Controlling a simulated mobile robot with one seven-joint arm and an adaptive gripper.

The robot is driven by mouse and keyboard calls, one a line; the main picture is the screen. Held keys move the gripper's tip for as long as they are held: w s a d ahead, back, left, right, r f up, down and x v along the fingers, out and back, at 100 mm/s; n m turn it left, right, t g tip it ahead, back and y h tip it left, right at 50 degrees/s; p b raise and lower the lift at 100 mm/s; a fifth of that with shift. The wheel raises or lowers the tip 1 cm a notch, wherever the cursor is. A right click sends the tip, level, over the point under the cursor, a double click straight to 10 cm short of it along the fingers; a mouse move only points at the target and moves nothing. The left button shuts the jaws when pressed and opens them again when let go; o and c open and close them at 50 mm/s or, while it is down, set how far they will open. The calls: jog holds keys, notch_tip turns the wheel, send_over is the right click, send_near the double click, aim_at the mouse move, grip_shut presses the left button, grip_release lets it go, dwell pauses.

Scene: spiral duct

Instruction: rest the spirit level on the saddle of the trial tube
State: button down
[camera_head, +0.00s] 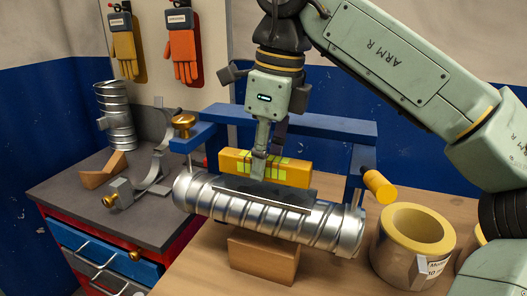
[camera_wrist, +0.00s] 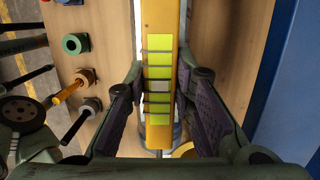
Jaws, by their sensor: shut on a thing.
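The spirit level (camera_head: 232,163) is a yellow bar with bright green patches. My gripper (camera_head: 262,172) is shut on it near its middle. In the wrist view my gripper (camera_wrist: 160,105) has a dark pad on each side of the level (camera_wrist: 159,55). The trial tube (camera_head: 335,228) is a silver spiral duct lying across a wooden block (camera_head: 262,262). Its saddle (camera_head: 300,196) is a dark plate along the top. The level is over the rear side of the saddle, roughly along the tube; whether they touch cannot be told. In the wrist view the level hides most of the tube.
A blue frame (camera_head: 290,122) stands close behind the tube, with a brass knob (camera_head: 183,120) and a yellow cylinder (camera_head: 380,187). A yellow-lined roll (camera_head: 385,240) stands at right. A grey-topped drawer cabinet (camera_head: 150,225) stands at left, with a clamp (camera_head: 128,192) and another duct (camera_head: 116,115).

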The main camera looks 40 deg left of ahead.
jog(key=shift+f, duration=0.55)
jog(key=shift+f+b, duration=0.45)
jog(key=shift+f, duration=0.05)
jog(key=c, duration=1.3)
grip_release()
